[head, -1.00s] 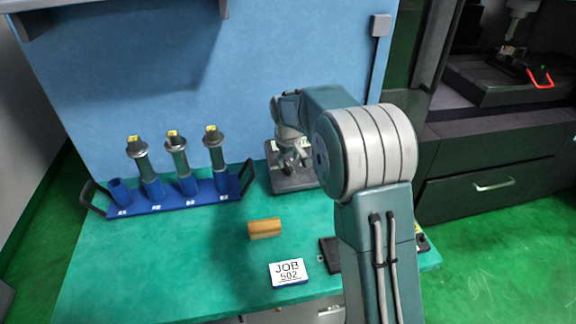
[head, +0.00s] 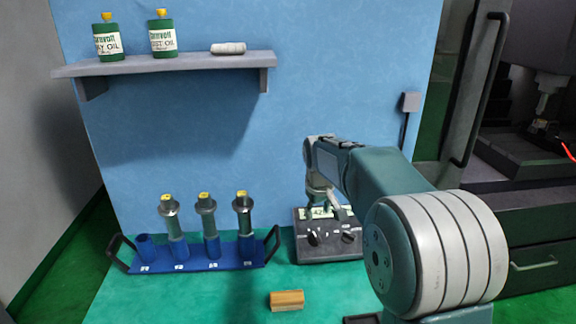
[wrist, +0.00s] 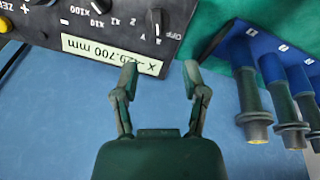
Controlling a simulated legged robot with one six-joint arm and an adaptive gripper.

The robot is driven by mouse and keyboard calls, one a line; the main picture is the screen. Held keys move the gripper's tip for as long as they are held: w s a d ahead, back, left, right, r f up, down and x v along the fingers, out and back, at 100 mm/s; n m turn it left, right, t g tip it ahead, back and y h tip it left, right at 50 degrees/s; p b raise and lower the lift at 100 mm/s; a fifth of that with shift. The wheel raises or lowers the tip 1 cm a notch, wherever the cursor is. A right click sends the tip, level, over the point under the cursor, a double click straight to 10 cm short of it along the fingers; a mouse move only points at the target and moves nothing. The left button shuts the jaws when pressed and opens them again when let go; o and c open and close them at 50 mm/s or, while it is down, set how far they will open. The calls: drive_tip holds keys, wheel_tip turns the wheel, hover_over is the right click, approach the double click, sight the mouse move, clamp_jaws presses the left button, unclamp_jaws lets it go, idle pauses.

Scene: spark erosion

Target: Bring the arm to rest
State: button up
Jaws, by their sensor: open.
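My arm reaches over the bench in the head view, its big rounded joint at the lower right. My gripper (head: 328,205) hangs in front of the blue panel, over or close to a dark control box (head: 330,256). In the wrist view my gripper (wrist: 161,74) is open, its two fingers apart with nothing between them. The control box (wrist: 75,22) fills the upper left there, upside down, with knobs and a display reading about "X -29.700 mm". The display lies close beyond the left fingertip; I cannot tell if they touch.
A blue rack (head: 205,262) with several sockets and three electrode holders stands left on the green bench. A wooden block (head: 287,300) lies in front. A shelf (head: 165,64) with two oil bottles hangs above. A dark machine (head: 520,165) stands at the right.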

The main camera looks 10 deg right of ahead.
drive_tip(key=s+r+m+t, duration=0.15)
drive_tip(key=s+r, duration=0.25)
drive_tip(key=s, duration=0.8)
drive_tip(key=s+r+m, duration=0.2)
drive_tip(key=s+r, duration=0.1)
drive_tip(key=s, duration=1)
drive_tip(key=s+f+t, duration=0.1)
drive_tip(key=s+f, duration=0.2)
drive_tip(key=s, duration=0.5)
drive_tip(key=shift+s+d+f+m+y, duration=0.15)
drive_tip(key=shift+s+d+m+y, duration=0.2)
drive_tip(key=shift+s+d, duration=0.1)
